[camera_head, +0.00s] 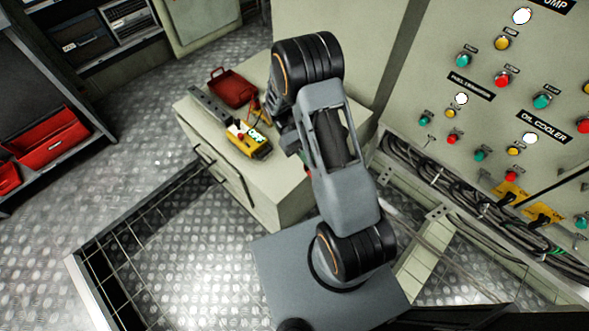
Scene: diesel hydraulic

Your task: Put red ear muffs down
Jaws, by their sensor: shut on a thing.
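My arm stands in the middle of the view, bent over the pale cabinet. Its upper link hides the forearm's far end, so my gripper and whatever is in it do not show. A small sliver of red (306,169) shows just beside the link, over the cabinet's right side. It is too small to tell whether it is part of the red ear muffs. No complete ear muffs can be made out.
The pale cabinet (268,199) carries a red case (232,88), a grey bar-shaped item (208,104) and a yellow device (247,141), crowding its left side. A control panel (480,110) rises at right. Red bins (50,140) sit on left shelving. A railing borders the floor opening.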

